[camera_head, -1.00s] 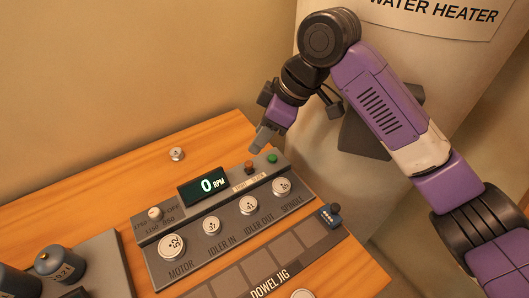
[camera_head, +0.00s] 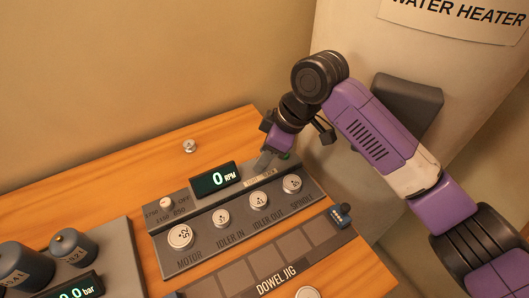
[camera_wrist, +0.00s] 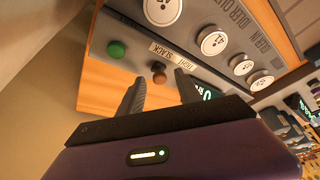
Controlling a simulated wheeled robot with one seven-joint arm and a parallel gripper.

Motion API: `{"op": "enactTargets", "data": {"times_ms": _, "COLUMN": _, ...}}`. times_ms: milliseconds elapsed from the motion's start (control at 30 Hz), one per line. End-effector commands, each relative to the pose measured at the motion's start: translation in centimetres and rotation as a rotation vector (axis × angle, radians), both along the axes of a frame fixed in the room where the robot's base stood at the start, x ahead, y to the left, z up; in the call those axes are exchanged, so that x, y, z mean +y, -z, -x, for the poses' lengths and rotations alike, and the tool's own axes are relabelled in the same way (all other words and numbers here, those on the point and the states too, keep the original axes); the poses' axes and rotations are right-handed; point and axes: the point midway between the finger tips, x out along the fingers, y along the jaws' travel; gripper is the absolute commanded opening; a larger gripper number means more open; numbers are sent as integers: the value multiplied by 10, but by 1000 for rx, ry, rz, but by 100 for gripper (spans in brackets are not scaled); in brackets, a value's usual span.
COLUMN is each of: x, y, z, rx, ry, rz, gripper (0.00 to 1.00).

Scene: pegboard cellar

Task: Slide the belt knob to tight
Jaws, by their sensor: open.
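The belt knob is a small brown knob (camera_wrist: 158,68) beside the label strip (camera_wrist: 174,54) marked tight and slack, which shows in the wrist view. I cannot tell which end of its travel it is at. In the head view my gripper (camera_head: 265,161) hides the knob and is at the back edge of the console (camera_head: 215,251), just behind the label strip. In the wrist view my gripper (camera_wrist: 161,88) has its two dark fingers apart, and the knob shows between and just beyond their tips. Nothing is held.
A green button (camera_wrist: 116,49) sits beside the knob. The display (camera_head: 214,180) reads 0 RPM, left of my gripper. Several white pulley discs line the console, one marked motor (camera_head: 180,237). A small silver knob (camera_head: 190,146) lies on the bare wooden bench. Gauges stand front left.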

Motion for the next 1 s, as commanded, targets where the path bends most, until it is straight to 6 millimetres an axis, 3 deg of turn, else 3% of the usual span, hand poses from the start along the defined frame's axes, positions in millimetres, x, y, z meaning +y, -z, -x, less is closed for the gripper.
{"op": "enactTargets", "data": {"times_ms": 100, "x": 0, "y": 0, "z": 0, "rx": 0, "ry": 0, "rz": 0, "gripper": 37}}
{"op": "enactTargets", "data": {"times_ms": 300, "x": 0, "y": 0, "z": 0, "rx": 0, "ry": 0, "rz": 0, "gripper": 0}}
{"op": "enactTargets", "data": {"times_ms": 1000, "x": 0, "y": -1, "z": 0, "rx": 1, "ry": 0, "rz": 0, "gripper": 0}}
